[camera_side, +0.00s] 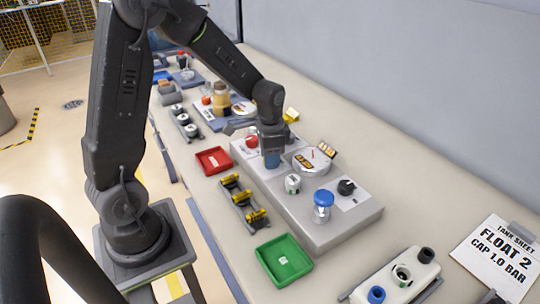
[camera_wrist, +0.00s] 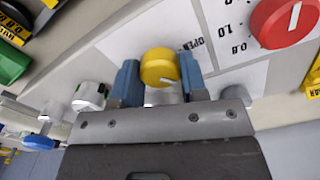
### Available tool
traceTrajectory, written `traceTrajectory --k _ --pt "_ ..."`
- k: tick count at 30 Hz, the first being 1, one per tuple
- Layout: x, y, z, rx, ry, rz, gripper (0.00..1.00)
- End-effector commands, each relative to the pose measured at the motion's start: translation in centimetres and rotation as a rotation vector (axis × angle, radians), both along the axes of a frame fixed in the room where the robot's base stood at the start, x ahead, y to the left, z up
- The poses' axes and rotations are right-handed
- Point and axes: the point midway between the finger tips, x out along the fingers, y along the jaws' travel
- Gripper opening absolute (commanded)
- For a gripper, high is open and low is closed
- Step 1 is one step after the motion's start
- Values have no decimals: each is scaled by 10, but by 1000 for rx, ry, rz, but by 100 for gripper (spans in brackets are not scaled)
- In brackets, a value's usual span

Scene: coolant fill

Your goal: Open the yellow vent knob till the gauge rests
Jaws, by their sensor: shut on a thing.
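The yellow vent knob (camera_wrist: 159,66) is between the two blue fingers of my gripper (camera_wrist: 160,78) in the wrist view. My gripper is shut on it, one finger on each side. A pale pointer mark shows low on the knob's face, and the word OPEN is printed on the white plate beside it. In the side view my gripper (camera_side: 272,160) is down at the grey panel and hides the knob. The round white gauge (camera_side: 308,163) stands just right of my gripper, with a red mark on its face; its reading is too small to tell.
A red dial (camera_wrist: 288,22) sits beside the knob; a black knob (camera_side: 346,187) and blue-capped part (camera_side: 323,203) are on the panel (camera_side: 330,232). A red tray (camera_side: 213,161), green tray (camera_side: 284,262) and tank sheet (camera_side: 497,257) lie around it.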

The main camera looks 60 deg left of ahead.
Motion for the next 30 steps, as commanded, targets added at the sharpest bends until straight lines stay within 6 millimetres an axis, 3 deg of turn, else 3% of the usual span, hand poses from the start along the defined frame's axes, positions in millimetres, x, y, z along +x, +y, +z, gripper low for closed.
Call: traceTrajectory --k 18,30 --pt "0 0 1 0 -1 571 16" --pt "0 0 1 0 -2 811 16"
